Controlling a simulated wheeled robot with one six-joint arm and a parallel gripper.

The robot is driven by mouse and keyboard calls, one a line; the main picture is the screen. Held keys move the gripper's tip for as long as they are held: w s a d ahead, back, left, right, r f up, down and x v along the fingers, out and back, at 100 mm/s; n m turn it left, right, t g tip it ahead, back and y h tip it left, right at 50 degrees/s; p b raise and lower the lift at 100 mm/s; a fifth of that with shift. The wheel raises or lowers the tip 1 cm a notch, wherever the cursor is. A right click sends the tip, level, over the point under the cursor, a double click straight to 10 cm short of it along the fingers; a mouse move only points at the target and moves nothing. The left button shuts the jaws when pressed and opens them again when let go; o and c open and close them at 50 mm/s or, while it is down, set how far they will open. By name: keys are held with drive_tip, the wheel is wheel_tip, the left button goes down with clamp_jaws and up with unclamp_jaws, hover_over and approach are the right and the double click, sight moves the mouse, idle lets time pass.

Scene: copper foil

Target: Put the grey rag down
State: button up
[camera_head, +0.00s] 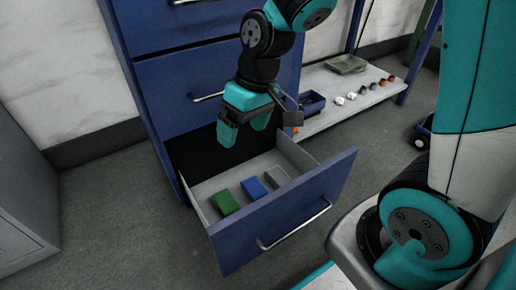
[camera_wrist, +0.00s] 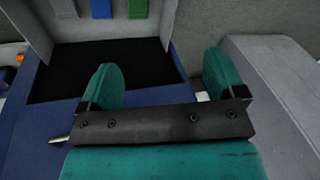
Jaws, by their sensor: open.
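A grey folded piece, which looks like the grey rag (camera_head: 278,177), lies in the open drawer (camera_head: 300,212) at its right end. A blue piece (camera_head: 254,188) and a green piece (camera_head: 224,202) lie to its left in a row. In the wrist view the blue piece (camera_wrist: 101,8) and green piece (camera_wrist: 138,8) show at the top edge, with a grey piece (camera_wrist: 66,8) left of them. My gripper (camera_head: 243,128) is open and empty above the back of the drawer, apart from all three pieces. Its fingers spread wide in the wrist view (camera_wrist: 163,82).
The drawer belongs to a blue cabinet (camera_head: 165,60) with shut drawers above. A low shelf (camera_head: 345,95) at the right holds a blue bin (camera_head: 312,103), a tray (camera_head: 346,64) and several small objects. A grey cabinet (camera_head: 25,190) stands left. The floor between is clear.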

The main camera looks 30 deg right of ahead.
drive_tip(key=s+a+r+n, duration=0.1)
drive_tip(key=s+a+r, duration=0.1)
drive_tip(key=s, duration=0.2)
drive_tip(key=s+a+r+n, duration=0.1)
drive_tip(key=s+r, duration=0.2)
drive_tip(key=s, duration=0.2)
drive_tip(key=s+a+r+n+y, duration=0.1)
drive_tip(key=s+a+r, duration=0.1)
drive_tip(key=s, duration=0.3)
drive_tip(key=shift+s+a+r+g, duration=0.2)
drive_tip(key=shift+a+r+g, duration=0.15)
drive_tip(key=shift+r, duration=0.15)
wheel_tip(320, 180, up, 49)
drive_tip(key=p, duration=4.9)
drive_tip(key=shift+r, duration=0.1)
